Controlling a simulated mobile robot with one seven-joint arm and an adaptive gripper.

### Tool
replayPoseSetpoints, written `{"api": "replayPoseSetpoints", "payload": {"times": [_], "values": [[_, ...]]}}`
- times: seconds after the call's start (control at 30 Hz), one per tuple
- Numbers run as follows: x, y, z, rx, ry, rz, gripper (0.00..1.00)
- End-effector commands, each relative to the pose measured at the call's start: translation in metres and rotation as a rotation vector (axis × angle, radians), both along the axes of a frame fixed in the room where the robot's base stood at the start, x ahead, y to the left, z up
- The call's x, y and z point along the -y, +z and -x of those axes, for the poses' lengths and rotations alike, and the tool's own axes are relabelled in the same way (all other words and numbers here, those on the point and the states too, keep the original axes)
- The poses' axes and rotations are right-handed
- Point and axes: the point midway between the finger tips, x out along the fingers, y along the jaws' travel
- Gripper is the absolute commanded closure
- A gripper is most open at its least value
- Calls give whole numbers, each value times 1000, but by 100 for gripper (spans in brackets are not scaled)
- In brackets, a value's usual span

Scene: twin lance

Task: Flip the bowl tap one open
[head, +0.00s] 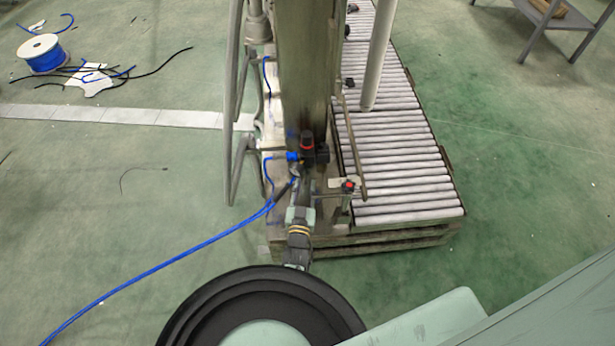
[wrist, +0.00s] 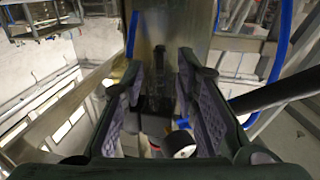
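A small dark air unit (head: 308,152) with a black and red top is mounted low on the steel column in the head view. A blue fitting (head: 292,156) sits on its left side. I cannot single out the bowl tap in either view. My gripper (wrist: 161,62) is open in the wrist view, its two padded fingers apart and pointing at the column. A dark upright part (wrist: 159,88) shows in the gap between the fingers, and a round white-faced gauge (wrist: 181,143) lies lower, by the right finger. I cannot tell whether the fingers touch anything.
The steel column (head: 304,70) stands beside a roller conveyor (head: 400,150). A red-topped button post (head: 347,188) is close on the right of my arm. A blue hose (head: 170,260) runs across the green floor. A cable spool (head: 42,52) lies far left.

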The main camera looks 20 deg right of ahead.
Motion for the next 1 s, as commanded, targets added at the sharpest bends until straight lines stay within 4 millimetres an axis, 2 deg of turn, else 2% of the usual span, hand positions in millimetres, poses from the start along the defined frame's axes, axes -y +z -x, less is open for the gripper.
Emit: {"api": "replayPoseSetpoints", "payload": {"times": [0.37, 0.77, 1.0], "values": [[-1, 0, 1, -1, -1, 0, 72], [-1, 0, 1, -1, -1, 0, 99], [-1, 0, 1, 0, 0, 0, 100]]}}
